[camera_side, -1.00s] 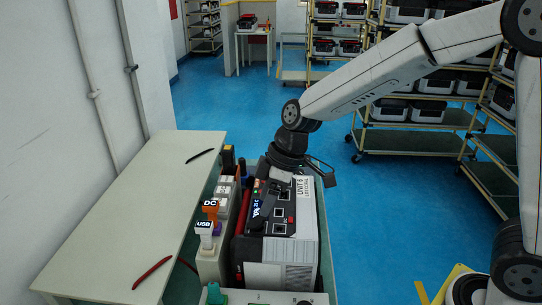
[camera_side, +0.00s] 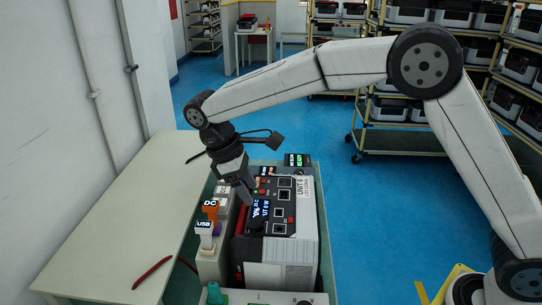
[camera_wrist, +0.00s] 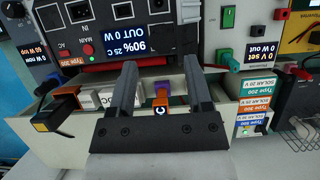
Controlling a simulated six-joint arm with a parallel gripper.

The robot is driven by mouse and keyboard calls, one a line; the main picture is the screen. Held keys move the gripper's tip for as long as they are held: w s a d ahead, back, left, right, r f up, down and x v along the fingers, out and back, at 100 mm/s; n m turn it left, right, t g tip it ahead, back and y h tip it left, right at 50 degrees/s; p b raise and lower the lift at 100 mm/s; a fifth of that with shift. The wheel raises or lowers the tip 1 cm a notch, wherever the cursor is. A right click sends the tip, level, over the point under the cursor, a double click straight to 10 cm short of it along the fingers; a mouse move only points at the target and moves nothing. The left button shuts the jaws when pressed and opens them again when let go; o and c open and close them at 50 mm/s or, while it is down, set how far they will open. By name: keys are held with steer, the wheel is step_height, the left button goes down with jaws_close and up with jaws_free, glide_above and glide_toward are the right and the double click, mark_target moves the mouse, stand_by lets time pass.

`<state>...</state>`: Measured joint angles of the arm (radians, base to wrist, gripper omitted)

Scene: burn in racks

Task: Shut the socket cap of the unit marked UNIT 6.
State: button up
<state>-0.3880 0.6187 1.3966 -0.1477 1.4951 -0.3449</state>
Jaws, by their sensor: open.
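The unit marked UNIT 6 (camera_side: 303,187) is a black, white and red box standing in the side view, its socket panel facing up. A lit display (camera_side: 261,208) and several dark sockets (camera_side: 279,228) show on it. A dark rounded part (camera_side: 257,226) sits by the display; I cannot tell whether it is the socket cap. My gripper (camera_side: 245,200) points down at the panel's left edge, near the display. In the wrist view my gripper (camera_wrist: 160,75) is open, its fingers apart below the display (camera_wrist: 140,38). No object is clearly held; contact is unclear.
A pale holder left of the unit carries an orange DC plug (camera_side: 210,209), a white USB plug (camera_side: 205,231) and other plugs. A green part (camera_side: 215,294) stands in front. The pale table (camera_side: 135,225) at left is mostly clear, with a red strip (camera_side: 152,273). Racks stand behind.

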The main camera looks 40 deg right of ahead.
mark_target(265, 217)
steer(key=shift+f, duration=0.1)
steer(key=shift+x, duration=3.8)
jaws_close()
